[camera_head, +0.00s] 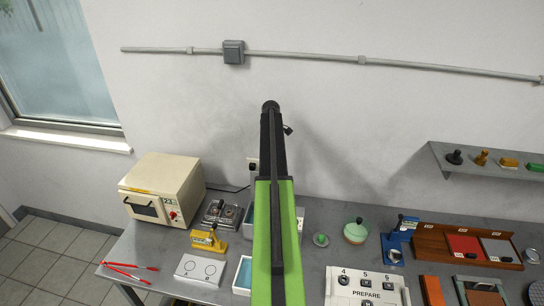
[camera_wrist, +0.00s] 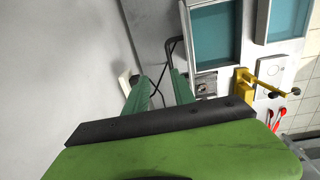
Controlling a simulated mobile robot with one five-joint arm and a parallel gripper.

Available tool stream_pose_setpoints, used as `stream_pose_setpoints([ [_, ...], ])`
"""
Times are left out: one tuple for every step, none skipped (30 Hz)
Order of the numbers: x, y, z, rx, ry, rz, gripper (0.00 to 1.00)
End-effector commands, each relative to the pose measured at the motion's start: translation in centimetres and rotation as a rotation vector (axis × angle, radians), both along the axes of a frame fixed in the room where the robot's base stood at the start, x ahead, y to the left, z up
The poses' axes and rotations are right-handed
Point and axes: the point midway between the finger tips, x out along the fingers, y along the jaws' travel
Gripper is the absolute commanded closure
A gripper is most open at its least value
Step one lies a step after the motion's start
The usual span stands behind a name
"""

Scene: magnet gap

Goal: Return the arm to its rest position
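My arm (camera_head: 275,215), green with black parts, rises from the bottom of the head view and stretches up in front of the wall above the bench. My gripper cannot be made out clearly in the head view. In the wrist view its two dark green fingers stand apart, so my gripper (camera_wrist: 157,80) is open, with nothing held between them. A dark cable and the bench show past the fingers.
The grey bench (camera_head: 323,255) carries a cream oven (camera_head: 162,190), a yellow device (camera_head: 208,240), a button panel (camera_head: 366,287), a blue press (camera_head: 397,241) and a wooden rack (camera_head: 431,243). A wall shelf (camera_head: 462,169) is at right. Blue-lined trays (camera_wrist: 222,37) show in the wrist view.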

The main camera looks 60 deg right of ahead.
Motion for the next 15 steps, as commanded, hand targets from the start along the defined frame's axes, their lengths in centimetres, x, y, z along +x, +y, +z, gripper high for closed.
stream_pose_setpoints([
  [0.05, 0.14, 1.89, 0.0, 0.0, 0.001, 0.69],
  [0.06, 0.19, 2.21, 0.001, 0.0, 0.001, 0.69],
  [0.05, 0.23, 2.52, 0.001, 0.0, 0.001, 0.69],
  [0.05, 0.24, 2.66, 0.001, 0.0, 0.001, 0.69],
  [0.05, 0.26, 2.72, 0.001, 0.0, 0.001, 0.69],
  [0.06, 0.27, 2.72, 0.001, 0.0, 0.001, 0.69],
  [0.05, 0.28, 2.67, 0.001, 0.0, 0.001, 0.69],
  [0.05, 0.28, 2.61, 0.002, 0.001, 0.001, 0.69],
  [0.05, 0.29, 2.51, 0.002, 0.001, 0.001, 0.69],
  [0.05, 0.29, 2.47, 0.002, 0.001, 0.001, 0.69],
  [0.06, 0.29, 2.45, 0.002, 0.001, 0.001, 0.69],
  [0.06, 0.3, 2.45, 0.002, 0.001, 0.001, 0.69],
  [0.06, 0.3, 2.44, 0.002, 0.001, 0.001, 0.69],
  [0.05, 0.31, 2.44, 0.002, 0.001, 0.001, 0.69],
  [0.05, 0.31, 2.44, 0.002, 0.001, 0.001, 0.69],
])
